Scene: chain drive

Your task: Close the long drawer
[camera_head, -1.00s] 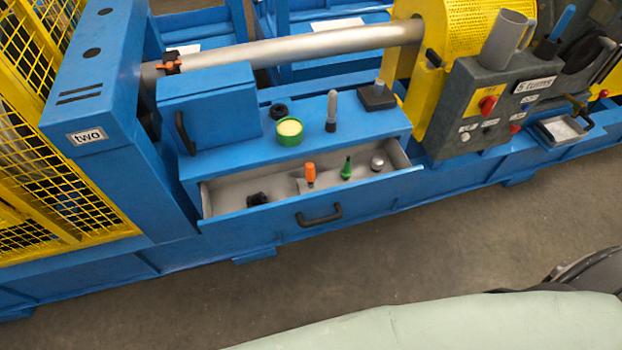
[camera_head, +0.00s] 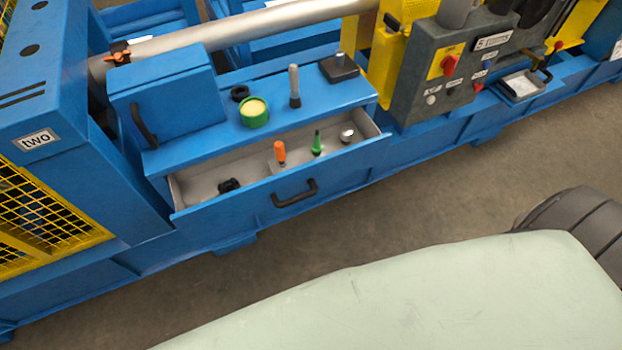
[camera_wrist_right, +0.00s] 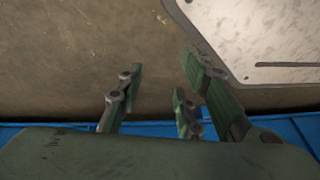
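The long drawer (camera_head: 237,208) is in the blue machine at the centre left of the head view. It stands pulled out, with its grey inside showing. A black bar handle (camera_head: 295,193) is on its front face. Inside it are an orange-handled tool (camera_head: 280,152), a green pointed piece (camera_head: 317,143), a grey knob (camera_head: 346,136) and a black part (camera_head: 229,185). My right gripper (camera_wrist_right: 160,76) shows in the right wrist view, its fingers spread and empty above bare floor. Neither gripper shows in the head view, and the drawer cannot be made out in the wrist view.
On the ledge above the drawer stand a green-rimmed round tin (camera_head: 254,112), a grey upright rod (camera_head: 294,86) and a dark block (camera_head: 339,68). A grey control box (camera_head: 436,83) juts out at the right. The floor (camera_head: 330,230) before the drawer is clear.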

